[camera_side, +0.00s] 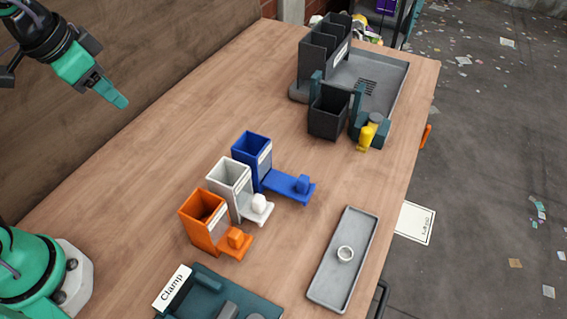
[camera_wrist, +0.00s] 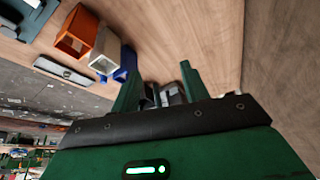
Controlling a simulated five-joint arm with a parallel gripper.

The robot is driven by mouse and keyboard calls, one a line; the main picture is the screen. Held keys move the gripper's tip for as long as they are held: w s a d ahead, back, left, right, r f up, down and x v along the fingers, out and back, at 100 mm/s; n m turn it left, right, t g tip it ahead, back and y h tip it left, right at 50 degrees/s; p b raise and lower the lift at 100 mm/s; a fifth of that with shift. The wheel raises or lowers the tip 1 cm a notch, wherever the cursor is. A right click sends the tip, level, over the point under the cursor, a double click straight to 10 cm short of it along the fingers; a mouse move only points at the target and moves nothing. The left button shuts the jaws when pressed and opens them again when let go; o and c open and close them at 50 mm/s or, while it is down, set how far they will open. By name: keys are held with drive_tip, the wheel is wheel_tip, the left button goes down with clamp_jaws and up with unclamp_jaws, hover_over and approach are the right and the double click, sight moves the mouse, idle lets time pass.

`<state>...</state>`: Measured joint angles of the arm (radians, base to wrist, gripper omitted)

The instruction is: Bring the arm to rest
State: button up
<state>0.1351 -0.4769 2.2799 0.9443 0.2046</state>
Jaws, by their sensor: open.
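My gripper (camera_side: 118,98) is raised at the upper left in the side view, above the wooden table (camera_side: 150,150) and well apart from the bins. It is open with nothing between its fingers. In the wrist view its two green fingers (camera_wrist: 160,84) stand apart, pointing up the picture. My arm's links between the gripper and the base are partly outside the side view.
Orange (camera_side: 199,229), white (camera_side: 228,188) and blue (camera_side: 250,162) bins with small blocks stand mid-table. A grey tray (camera_side: 327,281) holds a white ring (camera_side: 345,254). A "Clamp" station (camera_side: 205,283) is in front; a dark rack (camera_side: 312,57) and yellow object (camera_side: 366,138) are behind.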

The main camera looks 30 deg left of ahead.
drive_tip(key=s+a+f+n+t, duration=0.1)
drive_tip(key=s+a+f+n, duration=0.1)
drive_tip(key=s, duration=0.3)
drive_tip(key=shift+s+a+n+y, duration=0.3)
drive_tip(key=shift+s+a+n, duration=0.1)
drive_tip(key=shift+a+n, duration=0.5)
drive_tip(key=shift+w, duration=0.1)
idle(1.3)
